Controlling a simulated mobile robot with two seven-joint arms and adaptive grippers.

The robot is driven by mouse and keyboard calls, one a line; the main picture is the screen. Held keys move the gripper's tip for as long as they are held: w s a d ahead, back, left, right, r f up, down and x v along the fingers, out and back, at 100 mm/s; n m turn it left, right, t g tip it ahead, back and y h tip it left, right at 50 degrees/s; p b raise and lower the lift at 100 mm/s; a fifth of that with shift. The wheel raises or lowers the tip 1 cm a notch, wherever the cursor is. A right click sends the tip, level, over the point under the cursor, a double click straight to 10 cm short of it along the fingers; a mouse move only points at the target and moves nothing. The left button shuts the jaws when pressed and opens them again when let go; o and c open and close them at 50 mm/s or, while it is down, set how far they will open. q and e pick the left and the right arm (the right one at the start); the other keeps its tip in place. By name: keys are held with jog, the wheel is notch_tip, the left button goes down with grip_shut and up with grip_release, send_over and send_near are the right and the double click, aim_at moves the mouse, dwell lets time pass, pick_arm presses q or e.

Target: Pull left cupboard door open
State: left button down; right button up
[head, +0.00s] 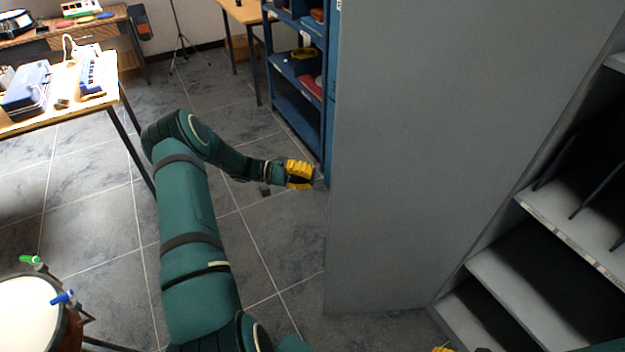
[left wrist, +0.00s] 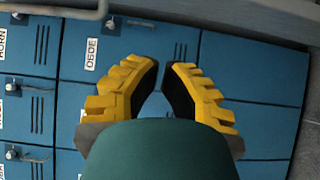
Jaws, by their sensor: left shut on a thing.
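The left cupboard door (head: 430,140) is a tall grey panel that stands swung open from the cupboard on the right. My left gripper (head: 300,175), with yellow fingers, is at the door's outer edge, partly beyond it. In the left wrist view its fingers (left wrist: 162,80) are close together, with a narrow gap between the tips. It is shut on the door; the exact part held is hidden. A sliver of yellow, likely my right gripper (head: 441,349), shows at the bottom edge; its jaws cannot be made out.
Grey cupboard shelves (head: 540,280) stand open at the right. A blue shelf unit (head: 297,90) is behind the door's outer edge. Blue labelled lockers (left wrist: 260,65) fill the left wrist view. A table (head: 60,105) with instruments and a drum (head: 28,315) stand left. Tiled floor lies between.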

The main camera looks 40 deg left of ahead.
aim_at(337, 192)
pick_arm(q)
jog(key=shift+w+d, duration=0.15)
jog(key=shift+d, duration=2.15)
jog(key=shift+w+d, duration=0.1)
jog(key=shift+d, duration=2.2)
pick_arm(e)
jog(key=shift+f, duration=0.15)
